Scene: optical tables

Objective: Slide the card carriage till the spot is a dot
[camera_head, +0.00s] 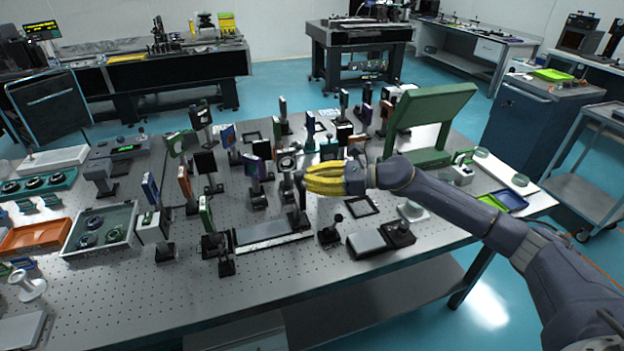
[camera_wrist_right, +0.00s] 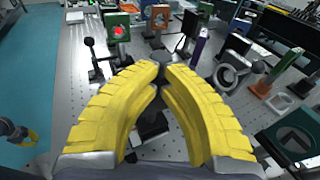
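A green-framed card (camera_head: 205,213) stands upright at the left end of a dark rail (camera_head: 270,240). A small black knob (camera_head: 227,263) stands in front of it. In the right wrist view a round red spot shows on the green-framed card (camera_wrist_right: 119,31), broad rather than a fine point; the knob (camera_wrist_right: 91,44) is beside it. My right gripper (camera_head: 305,182) is above the rail's right end, well apart from the card. Its yellow fingertips (camera_wrist_right: 163,68) nearly meet; I see nothing clearly held. My left gripper (camera_wrist_right: 27,134) shows only small, over the floor, its fingers unclear.
Upright optics crowd the table behind the rail, including a purple-framed mount (camera_head: 254,167). A ring mount (camera_wrist_right: 228,75) stands right of my fingers in the wrist view. A black knobbed base (camera_head: 330,234) is right of the rail.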

